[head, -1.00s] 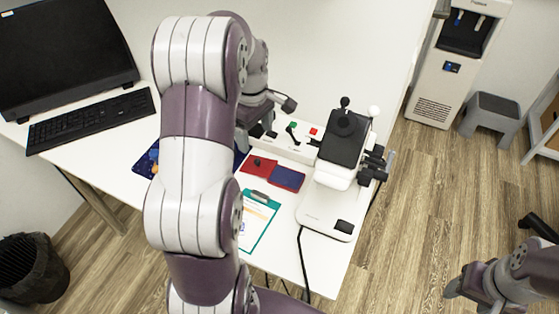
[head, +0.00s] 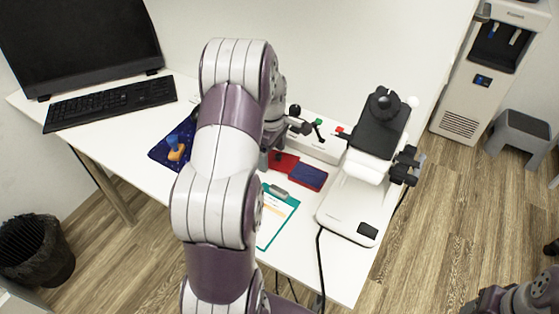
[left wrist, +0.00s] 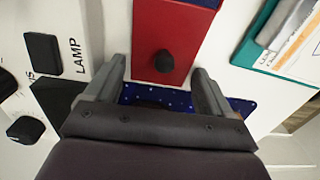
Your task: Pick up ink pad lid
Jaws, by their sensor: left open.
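The ink pad lid is a flat red piece (head: 283,163) with a black knob, lying on the white table beside the blue ink pad (head: 308,177). In the left wrist view the red lid (left wrist: 180,28) lies ahead of my left gripper (left wrist: 158,76), its knob (left wrist: 164,61) between the lines of the two fingers, near the tips. That gripper is open and empty. In the head view my left gripper (head: 272,154) is mostly hidden behind my own arm, at the lid's left side. Only part of my right arm shows at the lower right; its fingers are not clear.
A white microscope-like device (head: 352,205) stands right of the pad, with a button panel (head: 322,148) behind. A teal clipboard (head: 277,215) lies in front. A starry blue mat (head: 160,152) holds an orange-and-blue stamp (head: 176,147). A keyboard (head: 110,104) is at left.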

